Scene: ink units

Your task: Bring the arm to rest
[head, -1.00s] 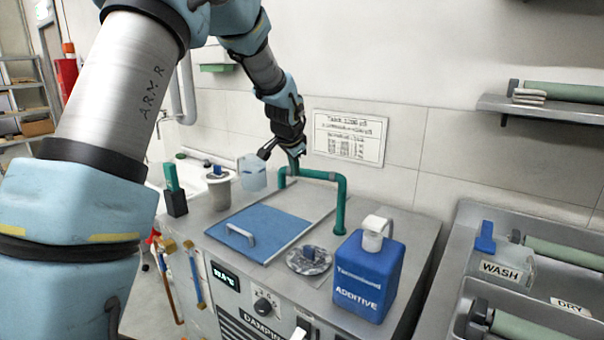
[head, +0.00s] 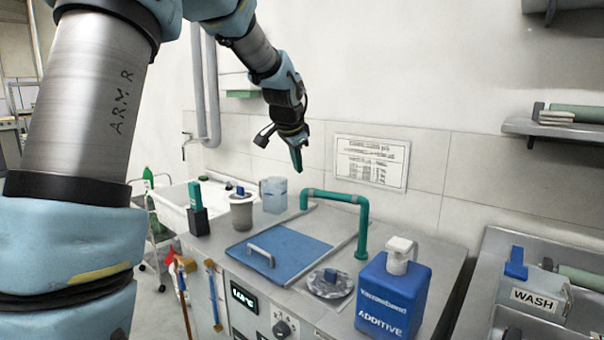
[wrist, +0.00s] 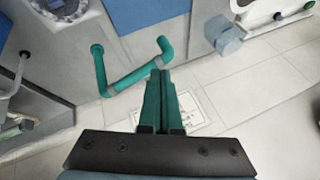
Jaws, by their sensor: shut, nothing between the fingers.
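My gripper (head: 297,160) hangs in the air above the back of the steel counter unit, near the wall. Its green fingers are shut together with nothing between them, and they also show in the wrist view (wrist: 160,100). A green pipe (head: 350,197) rises from the counter top to the lower right of the fingertips.
A blue lid (head: 290,247) with a handle covers part of the counter. A blue additive bottle (head: 392,290) stands at the front right. A posted sign (head: 371,163) is on the wall behind. A wall shelf (head: 560,130) and wash trays are at right. Air above the counter is free.

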